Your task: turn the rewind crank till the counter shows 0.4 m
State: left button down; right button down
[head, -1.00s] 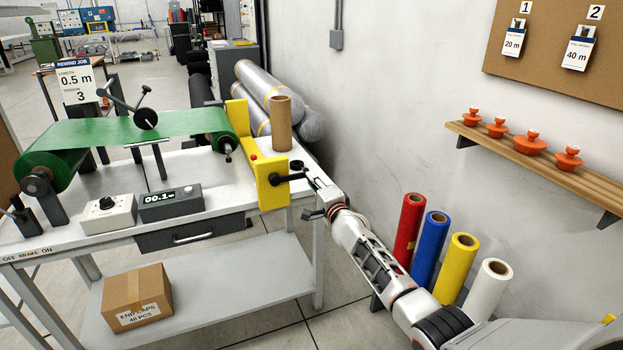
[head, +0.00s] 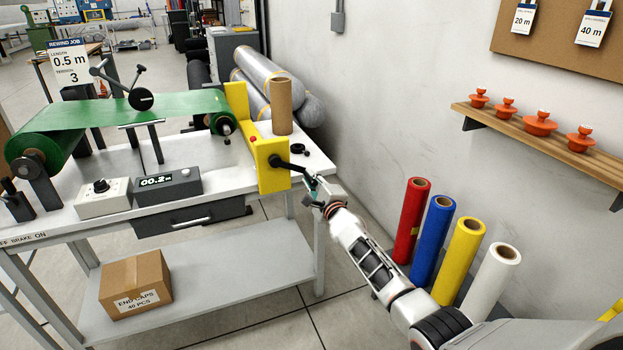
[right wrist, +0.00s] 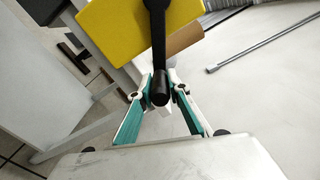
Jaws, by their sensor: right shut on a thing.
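The black rewind crank (head: 283,162) sticks out from the yellow housing (head: 272,172) at the right end of the bench. My right gripper (head: 312,188) is at the crank's outer end. In the right wrist view the crank (right wrist: 157,35) comes down from the yellow housing, and its handle lies between the teal-padded fingers of my right gripper (right wrist: 162,92), shut on it. The counter (head: 168,187) reads about 00.2 m, its digits a little blurred. Green web (head: 140,117) runs from the left roll (head: 32,155) to the right roll (head: 222,118). My left gripper is not in view.
A job card (head: 65,62) reads length 0.5 m, tension 3. A cardboard core (head: 282,105) stands behind the housing, with a black ring (head: 299,149) nearby. Coloured rolls (head: 430,240) stand on the floor near my right arm. A shelf (head: 535,145) with orange knobs is on the wall.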

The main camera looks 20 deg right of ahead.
jog(key=shift+s+f, duration=0.1)
jog(key=shift+f, duration=0.4)
jog(key=c, duration=1.9)
grip_release()
jog(key=shift+r, duration=0.25)
jog(key=shift+a, duration=0.1)
jog(key=shift+s+r, duration=0.1)
jog(key=shift+s, duration=0.35)
jog(key=s, duration=1.1)
jog(key=shift+d, duration=0.25)
